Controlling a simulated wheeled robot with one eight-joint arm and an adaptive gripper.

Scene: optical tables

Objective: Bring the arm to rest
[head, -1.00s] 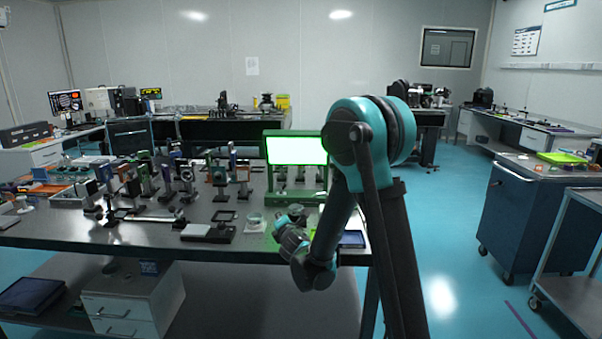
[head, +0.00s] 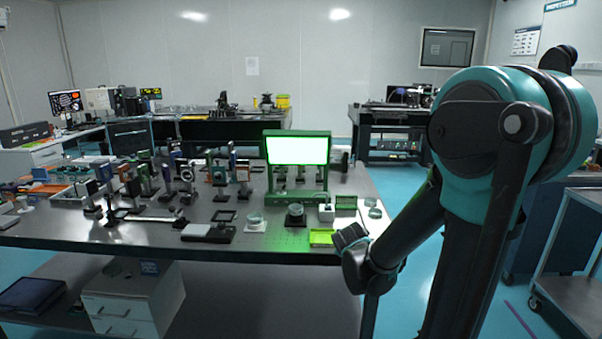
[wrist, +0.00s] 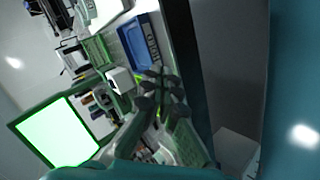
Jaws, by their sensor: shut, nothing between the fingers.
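My arm fills the right of the head view, with its large teal joint high and a dark link running down and left to the wrist, at the table's front right corner. My gripper shows in the wrist view as dark fingers (wrist: 158,95), drawn together and empty. In the head view I cannot make out the fingertips. The gripper appears to be above or near the right end of the optical table (head: 130,236); its exact height is unclear.
A green-framed lit panel (head: 297,151) stands on the table, also in the wrist view (wrist: 57,133). Small optics, a green tray (head: 321,237) and a black-topped mount (head: 295,214) lie near the wrist. A metal cart (head: 565,290) stands at right. Blue floor (head: 405,280) shows between.

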